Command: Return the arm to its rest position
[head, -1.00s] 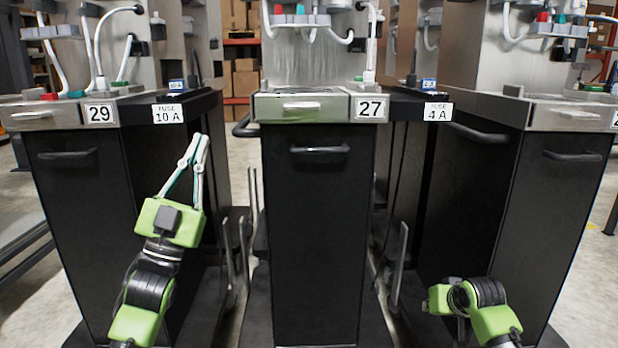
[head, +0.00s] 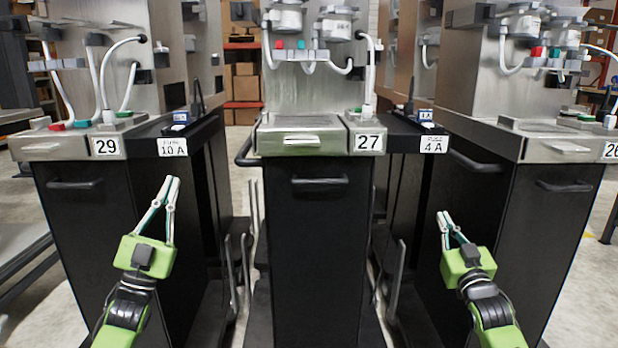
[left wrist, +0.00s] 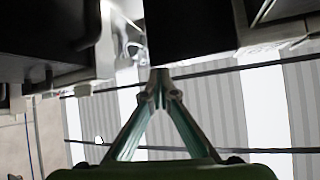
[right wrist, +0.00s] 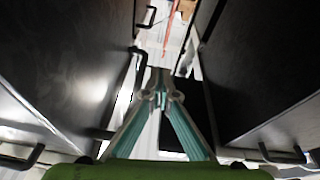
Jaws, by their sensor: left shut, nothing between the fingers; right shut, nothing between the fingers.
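My left gripper (head: 173,182) is raised in front of the black cabinet under station 29 in the head view. Its fingers are together and empty, and they also meet in the left wrist view (left wrist: 160,78). My right gripper (head: 443,216) stands in front of the dark gap and cabinet right of station 27. It points up and slightly left, with its fingers together and empty. In the right wrist view its fingertips (right wrist: 160,75) meet between two dark cabinet sides. Both grippers appear apart from the cabinets.
Station 27 (head: 318,235) stands in the middle, with station 29 (head: 85,200) left and station 26 (head: 535,210) right. Black handles (head: 320,181) stick out from the cabinets. Upright metal bars (head: 396,275) stand low in the gaps.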

